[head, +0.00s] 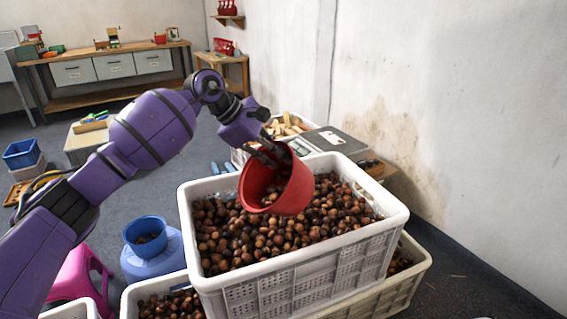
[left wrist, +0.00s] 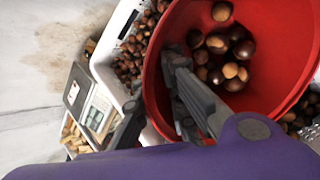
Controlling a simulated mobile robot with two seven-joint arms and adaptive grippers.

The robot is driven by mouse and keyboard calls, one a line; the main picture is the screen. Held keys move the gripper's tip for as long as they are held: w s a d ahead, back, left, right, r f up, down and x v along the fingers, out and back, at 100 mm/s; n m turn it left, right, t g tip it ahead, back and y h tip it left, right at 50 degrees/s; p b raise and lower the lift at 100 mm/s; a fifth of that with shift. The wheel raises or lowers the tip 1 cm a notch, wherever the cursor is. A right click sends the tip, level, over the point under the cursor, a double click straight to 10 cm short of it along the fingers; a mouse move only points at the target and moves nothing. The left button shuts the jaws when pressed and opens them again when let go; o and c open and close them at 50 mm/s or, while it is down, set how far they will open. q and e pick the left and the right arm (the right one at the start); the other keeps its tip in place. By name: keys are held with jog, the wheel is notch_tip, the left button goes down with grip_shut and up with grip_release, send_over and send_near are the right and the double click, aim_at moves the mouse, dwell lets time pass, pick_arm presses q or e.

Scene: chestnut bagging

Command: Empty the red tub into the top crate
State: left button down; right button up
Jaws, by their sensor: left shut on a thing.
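The red tub (head: 290,192) is tilted low over the top crate (head: 303,277), a white crate full of brown chestnuts (head: 232,232). My left gripper (head: 274,158) is shut on the tub's rim. In the left wrist view, the red tub (left wrist: 285,100) fills the right side, with one finger inside it. Several chestnuts (left wrist: 222,50) are still inside the tub. The tub's lower side is close to the chestnut heap; whether it touches cannot be told. My right gripper is not in view.
Other crates with chestnuts (head: 170,305) are below the top crate. A blue tub (head: 146,229) on a blue container and a pink stool (head: 82,277) stand at left. A scale (head: 328,140) and a crate of light pieces (head: 287,124) lie behind. The wall is at right.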

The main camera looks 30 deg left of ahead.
pick_arm(q)
jog(key=s+t+h+b, duration=0.1)
jog(key=b, duration=0.1)
jog(key=s+a+t+h+b, duration=0.1)
jog(key=t+b, duration=0.1)
jog(key=s+a+t+h+b, duration=0.1)
jog(key=shift+s+a+f+t+h+b, duration=0.25)
jog(key=shift+s+f+t+h+b, duration=0.05)
jog(key=shift+t+b, duration=0.1)
jog(key=s+t+b, duration=0.1)
jog(key=b, duration=0.1)
jog(key=s+a+t+h+b, duration=0.1)
jog(key=b, duration=0.1)
jog(key=s+a+t+h+b, duration=0.1)
jog(key=b, duration=0.2)
jog(key=shift+s+a+f+m, duration=0.1)
jog(key=shift+s+f+m, duration=0.15)
jog(key=shift+m, duration=0.15)
jog(key=shift+s+a+r+t+h+b, duration=0.15)
jog(key=shift+s+a+t+h+b, duration=0.3)
jog(key=shift+b, duration=0.7)
jog(key=shift+s+a+r+t+h, duration=0.25)
jog(key=shift+s+t+h, duration=0.2)
jog(key=shift+s, duration=0.15)
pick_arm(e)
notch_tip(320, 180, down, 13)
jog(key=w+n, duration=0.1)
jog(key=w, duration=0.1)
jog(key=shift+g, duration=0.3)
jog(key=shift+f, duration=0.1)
